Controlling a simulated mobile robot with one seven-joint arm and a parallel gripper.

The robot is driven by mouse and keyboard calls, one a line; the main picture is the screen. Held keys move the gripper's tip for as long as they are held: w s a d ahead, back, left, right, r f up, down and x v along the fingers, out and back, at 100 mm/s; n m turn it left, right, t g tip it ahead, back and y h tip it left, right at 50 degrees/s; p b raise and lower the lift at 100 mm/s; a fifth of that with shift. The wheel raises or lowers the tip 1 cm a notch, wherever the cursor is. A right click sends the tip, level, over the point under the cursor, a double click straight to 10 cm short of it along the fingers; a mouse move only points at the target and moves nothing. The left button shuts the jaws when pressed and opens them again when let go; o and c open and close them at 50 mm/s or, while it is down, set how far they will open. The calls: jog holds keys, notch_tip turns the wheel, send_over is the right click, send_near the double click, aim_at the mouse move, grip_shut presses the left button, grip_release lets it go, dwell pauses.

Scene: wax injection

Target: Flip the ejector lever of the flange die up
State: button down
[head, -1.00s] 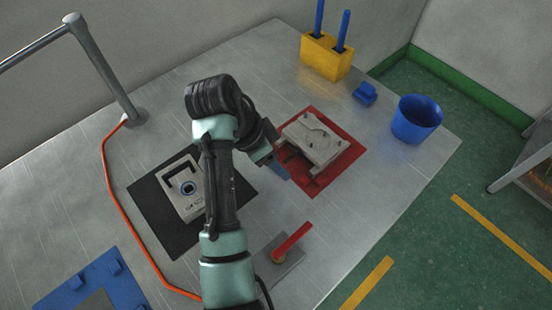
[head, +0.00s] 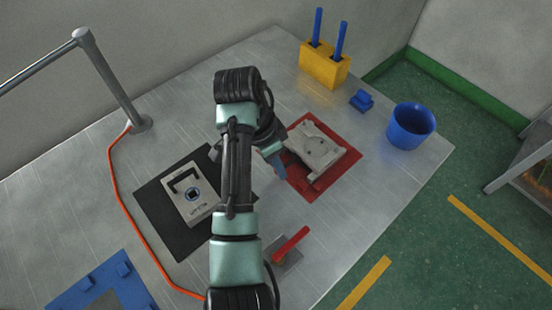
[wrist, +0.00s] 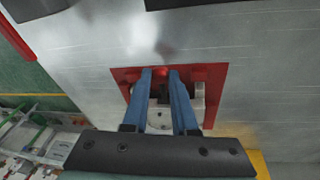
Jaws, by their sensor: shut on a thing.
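A pale grey die (head: 318,148) lies on a red mat (head: 347,171) at the right of the bench. I take it to be the flange die. In the wrist view the die (wrist: 160,115) is partly hidden behind my fingers. My gripper (wrist: 161,74) has two blue fingers close together over the red mat, with a small red piece (wrist: 161,72) between their tips. It looks like the lever's end, but its angle cannot be told. In the head view my gripper (head: 279,168) is at the die's left edge, partly hidden by my arm.
A second die (head: 190,197) with a dark handle lies on a black mat at left. A yellow block (head: 325,66) with blue rods, a small blue piece (head: 361,100) and a blue cup (head: 410,126) stand toward the right.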

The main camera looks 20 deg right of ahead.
jog(key=shift+w+d+r+g+y+p, duration=0.15)
jog(key=shift+d+r+g+y+p, duration=0.15)
jog(key=shift+r+y+p, duration=0.6)
jog(key=shift+w+d+g+y+p, duration=0.1)
jog(key=shift+d+g+y+p, duration=0.15)
jog(key=shift+y+p, duration=0.4)
jog(key=c, duration=0.7)
grip_release()
